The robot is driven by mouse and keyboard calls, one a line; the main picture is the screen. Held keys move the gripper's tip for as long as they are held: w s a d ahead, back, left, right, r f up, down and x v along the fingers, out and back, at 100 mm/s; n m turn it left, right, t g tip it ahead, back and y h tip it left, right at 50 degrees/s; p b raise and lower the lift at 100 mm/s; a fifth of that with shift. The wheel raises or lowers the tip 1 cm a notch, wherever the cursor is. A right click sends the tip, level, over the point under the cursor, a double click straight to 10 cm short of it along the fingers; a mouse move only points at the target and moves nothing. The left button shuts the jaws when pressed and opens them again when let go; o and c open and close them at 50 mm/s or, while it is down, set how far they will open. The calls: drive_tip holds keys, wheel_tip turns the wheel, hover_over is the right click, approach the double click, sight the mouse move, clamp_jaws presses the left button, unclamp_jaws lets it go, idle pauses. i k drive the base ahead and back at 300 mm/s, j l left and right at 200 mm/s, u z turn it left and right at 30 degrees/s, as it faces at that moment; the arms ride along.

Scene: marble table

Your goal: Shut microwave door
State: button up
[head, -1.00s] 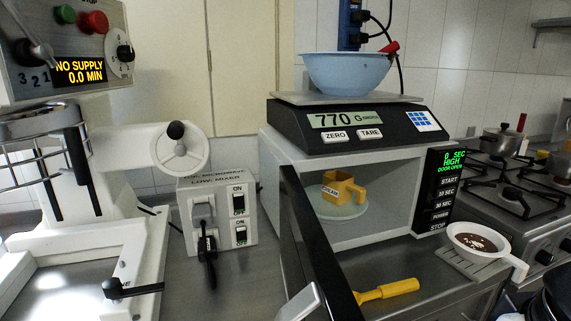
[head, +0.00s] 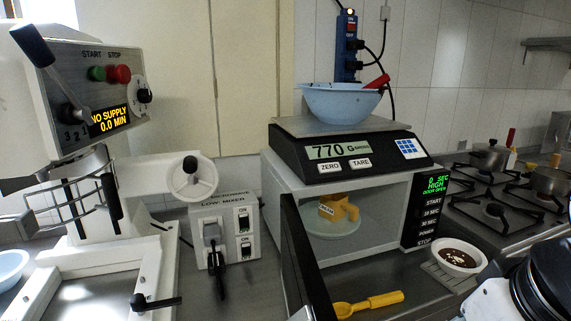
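The microwave (head: 345,182) stands on the steel counter with its cavity facing me. Its dark door (head: 303,256) is hinged at the left and stands open, swung out toward me. The panel (head: 429,208) reads "DOOR OPEN". Inside, a yellow mug (head: 341,208) sits on the round glass plate (head: 330,227). Part of my arm (head: 525,285) shows at the lower right. My gripper's fingertips cannot be made out.
A scale (head: 350,149) with a blue bowl (head: 341,103) stands on the microwave. A yellow spoon-like utensil (head: 370,304) lies on the counter in front, right of the door. A mixer (head: 95,200) stands left.

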sight(307, 297)
drive_tip(key=u, duration=0.45)
drive_tip(key=l+u, duration=0.4)
drive_tip(key=k+l+u, duration=0.1)
drive_tip(key=l+u, duration=0.25)
